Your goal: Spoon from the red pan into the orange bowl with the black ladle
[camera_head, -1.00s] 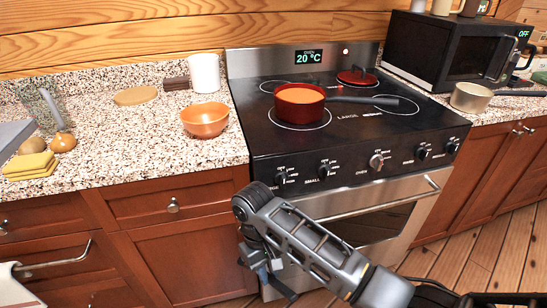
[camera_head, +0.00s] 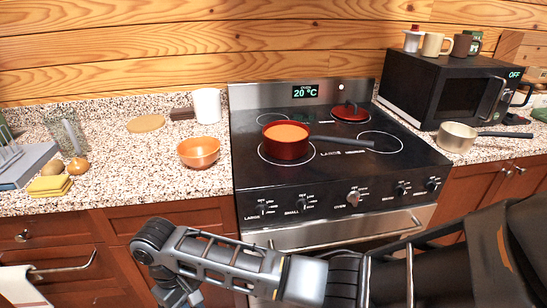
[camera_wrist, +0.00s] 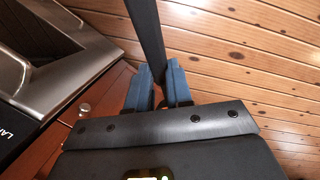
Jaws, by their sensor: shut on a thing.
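The red pan (camera_head: 286,152) stands on the left part of the stove top, full of something orange. Its dark handle points right. The orange bowl (camera_head: 199,158) stands on the counter left of the stove. In the wrist view, my gripper (camera_wrist: 158,82) is shut on a long black handle, which I take for the black ladle (camera_wrist: 147,32). The handle runs up out of that picture, so the ladle's scoop is hidden. In the head view, my arm crosses the lower front of the stove. My gripper is low at the bottom edge, below and in front of the counter, apart from pan and bowl.
A red lid (camera_head: 351,112) lies at the stove's back right. A white canister (camera_head: 207,106), a round board (camera_head: 146,124) and yellow sponges (camera_head: 50,187) are on the left counter.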

